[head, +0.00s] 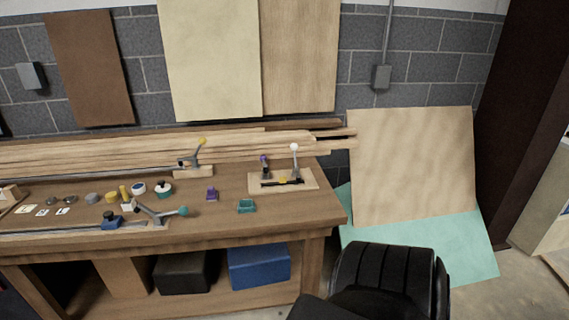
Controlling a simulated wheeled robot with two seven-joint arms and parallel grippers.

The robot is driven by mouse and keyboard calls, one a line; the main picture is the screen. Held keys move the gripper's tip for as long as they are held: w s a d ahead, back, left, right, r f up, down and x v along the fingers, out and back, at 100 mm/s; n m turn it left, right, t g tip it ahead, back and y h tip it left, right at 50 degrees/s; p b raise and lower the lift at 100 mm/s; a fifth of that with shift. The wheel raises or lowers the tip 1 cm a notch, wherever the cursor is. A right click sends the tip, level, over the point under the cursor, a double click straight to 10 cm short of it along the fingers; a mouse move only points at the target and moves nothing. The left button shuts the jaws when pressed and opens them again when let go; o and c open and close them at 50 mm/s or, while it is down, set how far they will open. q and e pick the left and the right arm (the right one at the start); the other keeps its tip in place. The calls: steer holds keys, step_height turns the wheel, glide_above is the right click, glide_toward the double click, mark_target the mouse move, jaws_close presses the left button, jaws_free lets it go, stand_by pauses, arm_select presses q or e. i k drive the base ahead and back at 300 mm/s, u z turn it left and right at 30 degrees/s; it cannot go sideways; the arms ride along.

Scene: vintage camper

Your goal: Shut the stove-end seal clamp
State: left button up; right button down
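Three lever clamps show on the wooden workbench in the head view; I cannot tell which is the stove-end seal clamp. A clamp with a yellow knob (201,141) stands at the back middle, its lever raised and leaning right. A clamp with a white knob (294,147) has its lever upright on a pale wooden board (309,180) at the right, with a purple-topped part beside it. A clamp with a teal knob (183,211) lies low along the front edge, its lever pointing right. Neither of my grippers is in view.
The workbench (230,222) holds small purple (211,194) and teal (246,206) blocks, and several small pots and tags at left. Long planks (90,153) lie along its back. Pale and mint panels (415,165) (440,250) lean at right. A black shape fills the bottom right.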

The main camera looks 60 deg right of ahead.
mark_target(263, 158)
steer(key=z, duration=1.15)
